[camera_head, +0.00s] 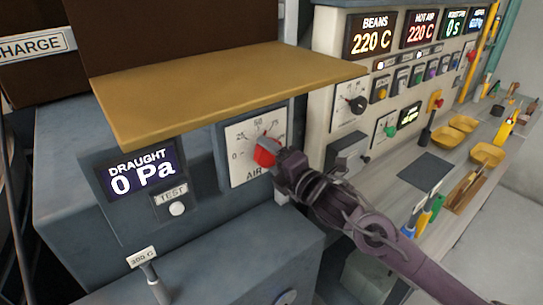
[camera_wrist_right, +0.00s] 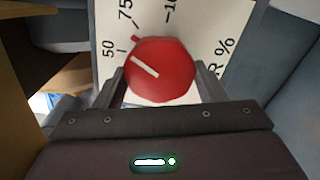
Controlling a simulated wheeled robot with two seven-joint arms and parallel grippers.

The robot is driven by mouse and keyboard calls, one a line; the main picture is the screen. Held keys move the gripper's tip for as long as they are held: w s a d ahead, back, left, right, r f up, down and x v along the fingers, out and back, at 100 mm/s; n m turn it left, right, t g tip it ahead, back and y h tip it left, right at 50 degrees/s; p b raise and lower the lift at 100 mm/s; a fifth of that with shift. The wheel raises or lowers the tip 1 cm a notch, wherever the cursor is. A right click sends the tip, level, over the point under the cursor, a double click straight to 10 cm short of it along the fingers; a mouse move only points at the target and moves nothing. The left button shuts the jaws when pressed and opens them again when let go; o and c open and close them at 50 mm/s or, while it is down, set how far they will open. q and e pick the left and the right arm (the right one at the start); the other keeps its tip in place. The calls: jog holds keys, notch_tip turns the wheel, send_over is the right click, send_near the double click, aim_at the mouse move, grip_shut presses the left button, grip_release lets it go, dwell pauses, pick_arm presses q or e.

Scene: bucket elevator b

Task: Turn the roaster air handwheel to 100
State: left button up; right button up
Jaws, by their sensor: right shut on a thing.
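The roaster air handwheel is a red knob (camera_head: 266,152) on a white dial plate (camera_head: 240,150) marked from 0 and labelled AIR. My right gripper (camera_head: 274,156) reaches it from the right and is shut on it. In the right wrist view the red knob (camera_wrist_right: 162,82) sits between the two fingers (camera_wrist_right: 162,88). Its white pointer line slants to the upper left, toward about the 50 mark of the dial plate (camera_wrist_right: 195,22). The 75 mark also shows there, and the 100 mark is partly cut off. My left gripper is not in view.
A yellow-brown shelf (camera_head: 220,85) juts out just above the dial. Left of it a display (camera_head: 140,178) reads DRAUGHT 0 Pa, above a TEST button (camera_head: 177,208). A control panel (camera_head: 320,120) and a bench with yellow trays (camera_head: 487,153) lie to the right.

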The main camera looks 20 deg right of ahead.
jog(key=m+p, duration=0.2)
jog(key=m, duration=0.3)
jog(key=shift+r+m, duration=0.15)
jog(key=shift+m, duration=0.15)
jog(key=m+p, duration=0.1)
jog(key=m, duration=0.2)
jog(key=shift+p, duration=0.3)
jog(key=shift+m+p, duration=0.75)
jog(key=shift+m, duration=0.85)
jog(key=o, duration=1)
jog(key=shift+d, duration=0.1)
jog(key=shift+b+v, duration=1.4)
jog(key=shift+v, duration=2.45)
